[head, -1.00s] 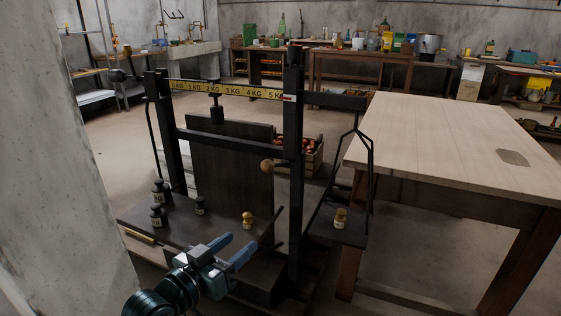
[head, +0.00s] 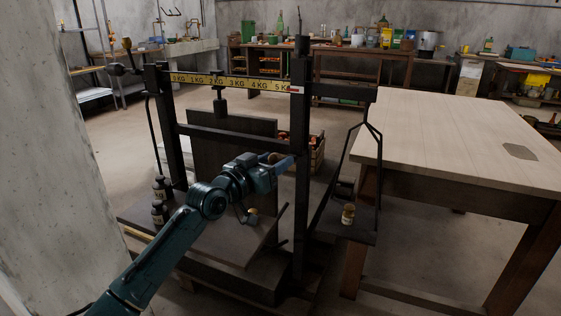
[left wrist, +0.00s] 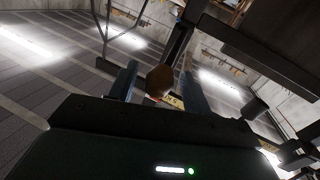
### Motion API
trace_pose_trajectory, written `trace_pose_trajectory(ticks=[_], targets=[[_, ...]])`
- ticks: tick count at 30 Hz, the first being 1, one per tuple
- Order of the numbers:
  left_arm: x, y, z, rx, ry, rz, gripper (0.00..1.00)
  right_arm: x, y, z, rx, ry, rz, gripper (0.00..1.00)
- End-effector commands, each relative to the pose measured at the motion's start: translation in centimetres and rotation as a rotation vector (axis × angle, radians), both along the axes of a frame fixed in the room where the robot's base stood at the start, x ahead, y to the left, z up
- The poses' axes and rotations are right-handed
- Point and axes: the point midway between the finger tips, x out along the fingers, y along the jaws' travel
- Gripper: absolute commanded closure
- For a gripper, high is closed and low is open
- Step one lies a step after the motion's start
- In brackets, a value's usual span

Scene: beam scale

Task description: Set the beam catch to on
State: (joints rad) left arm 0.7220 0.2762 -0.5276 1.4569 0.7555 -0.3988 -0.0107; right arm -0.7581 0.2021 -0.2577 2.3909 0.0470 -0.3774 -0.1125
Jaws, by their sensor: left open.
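The beam scale stands in the middle of the head view, with its yellow marked beam (head: 232,83) running between two dark posts. A round wooden knob (left wrist: 160,80), apparently the beam catch's handle, shows in the left wrist view between my two finger tips. My left gripper (head: 284,163) is open at this knob, beside the right post (head: 299,200), with a finger on either side. I cannot tell whether the fingers touch it. In the head view my gripper largely covers the knob. My right gripper is not in view.
Dark weights (head: 159,212) stand at the left on the scale's platform. A brass-topped weight (head: 348,213) stands on the hanging pan (head: 350,233) at the right. A wooden table (head: 450,130) stands close on the right. A concrete pillar (head: 40,170) rises at the left.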

Motion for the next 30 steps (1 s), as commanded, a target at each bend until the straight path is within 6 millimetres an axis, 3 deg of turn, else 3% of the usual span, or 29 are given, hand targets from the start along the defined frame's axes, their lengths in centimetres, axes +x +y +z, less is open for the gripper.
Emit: trace_pose_trajectory(ticks=[6,17,30], targets=[[1.9,-1.3,-0.1,-0.001,0.0,-0.001,0.51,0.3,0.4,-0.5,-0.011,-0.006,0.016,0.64],[2.3,-1.5,0.0,-0.001,0.0,0.0,0.51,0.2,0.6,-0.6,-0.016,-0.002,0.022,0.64],[2.3,-1.5,0.0,-0.001,0.001,0.0,0.85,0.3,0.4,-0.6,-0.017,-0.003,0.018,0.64]])
